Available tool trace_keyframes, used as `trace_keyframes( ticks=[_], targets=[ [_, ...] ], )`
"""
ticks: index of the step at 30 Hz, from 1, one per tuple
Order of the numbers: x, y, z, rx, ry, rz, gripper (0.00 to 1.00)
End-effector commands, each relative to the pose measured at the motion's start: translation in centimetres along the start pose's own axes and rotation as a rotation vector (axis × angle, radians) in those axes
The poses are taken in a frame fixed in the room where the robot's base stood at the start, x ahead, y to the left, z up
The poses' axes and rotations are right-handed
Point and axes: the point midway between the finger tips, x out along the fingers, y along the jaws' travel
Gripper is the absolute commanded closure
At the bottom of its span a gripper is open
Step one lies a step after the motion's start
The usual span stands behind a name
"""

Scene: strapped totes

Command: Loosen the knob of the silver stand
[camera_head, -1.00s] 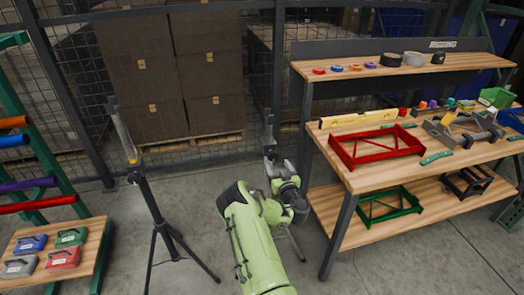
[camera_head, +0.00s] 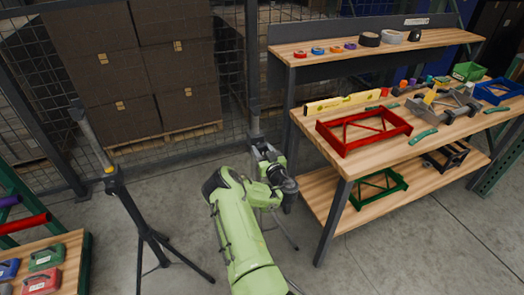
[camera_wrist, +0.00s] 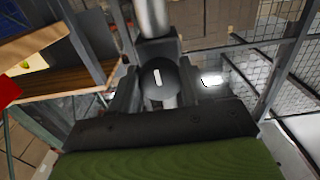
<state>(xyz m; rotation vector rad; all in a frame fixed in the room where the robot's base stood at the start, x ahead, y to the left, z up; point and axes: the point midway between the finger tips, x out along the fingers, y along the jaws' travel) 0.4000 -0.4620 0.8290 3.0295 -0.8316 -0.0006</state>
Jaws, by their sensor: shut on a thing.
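The silver stand's bright pole (camera_wrist: 153,18) enters a dark collar at the top of the wrist view. Below the collar is a round black knob (camera_wrist: 158,77) with a near-upright white mark. My gripper (camera_wrist: 157,92) is shut on this knob, one dark finger on each side. In the head view my gripper (camera_head: 264,152) is at the stand (camera_head: 254,122) beside the workbench, and my wrist and arm hide much of the stand and the knob. A second tripod stand (camera_head: 124,195) with a grey pole and an orange-yellow part stands apart at left.
A wooden workbench (camera_head: 345,160) is close on the right, with a red frame (camera_head: 362,148) and a yellow level (camera_head: 340,103) on top. A mesh fence and stacked brown boxes (camera_head: 180,75) are behind. Grey floor is open between the stands.

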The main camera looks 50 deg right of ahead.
Motion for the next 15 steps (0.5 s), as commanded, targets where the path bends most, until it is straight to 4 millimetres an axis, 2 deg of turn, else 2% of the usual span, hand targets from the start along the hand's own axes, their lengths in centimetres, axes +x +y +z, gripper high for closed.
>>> trace_keyframes(
  ticks=[1,3,15],
  targets=[
    [0.0,-0.01,0.0,0.0,0.0,0.0,0.76],
    [0.0,0.0,0.0,0.0,0.0,0.0,0.84],
    [0.0,-0.01,-0.05,-0.089,0.0,0.0,0.84]
  ],
)
